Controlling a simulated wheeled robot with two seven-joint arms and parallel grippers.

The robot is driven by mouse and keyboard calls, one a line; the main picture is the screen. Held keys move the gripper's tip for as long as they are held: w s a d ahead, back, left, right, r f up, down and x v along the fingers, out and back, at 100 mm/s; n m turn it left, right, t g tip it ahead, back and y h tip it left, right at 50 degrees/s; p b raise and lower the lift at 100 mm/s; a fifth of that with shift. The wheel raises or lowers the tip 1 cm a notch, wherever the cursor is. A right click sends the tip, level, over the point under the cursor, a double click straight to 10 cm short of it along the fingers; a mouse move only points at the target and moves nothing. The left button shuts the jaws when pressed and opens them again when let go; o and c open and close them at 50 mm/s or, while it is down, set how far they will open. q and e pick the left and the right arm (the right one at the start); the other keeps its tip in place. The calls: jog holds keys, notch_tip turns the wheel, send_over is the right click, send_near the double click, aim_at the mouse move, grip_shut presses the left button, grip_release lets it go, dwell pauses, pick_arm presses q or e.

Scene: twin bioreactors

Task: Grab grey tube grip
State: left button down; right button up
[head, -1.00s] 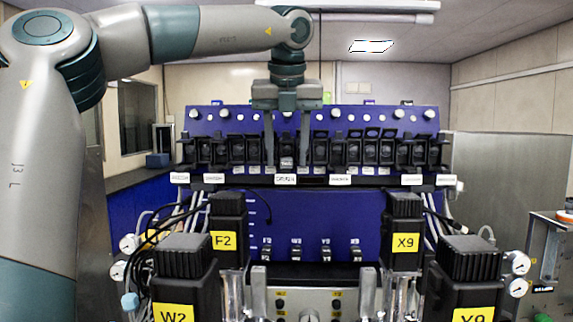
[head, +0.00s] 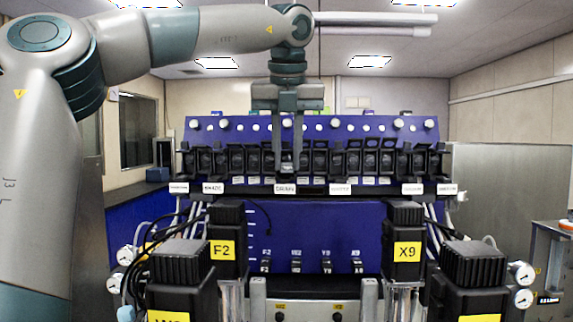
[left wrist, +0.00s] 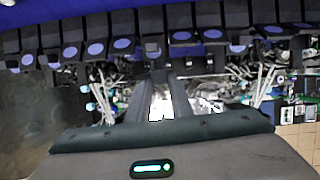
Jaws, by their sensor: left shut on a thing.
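The grey tube grip (head: 286,167) is a small block low in the middle of the row of black modules on the blue panel. My left gripper (head: 287,166) hangs over it from above, its two fingers drawn close together and shut on it. The fingertips hide most of the grip. In the left wrist view the two fingers come together at a small grey piece (left wrist: 152,46), in front of the black module row. My right gripper is not in view.
The blue panel (head: 350,125) carries a row of black modules with white labels below. Black motor units F2 (head: 228,240) and X9 (head: 404,238) stand in front, with two more nearer. Cables and gauges flank them.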

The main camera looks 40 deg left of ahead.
pick_arm(q)
jog(key=s+d+b, duration=0.4)
jog(key=s+d, duration=0.7)
jog(key=s, duration=0.1)
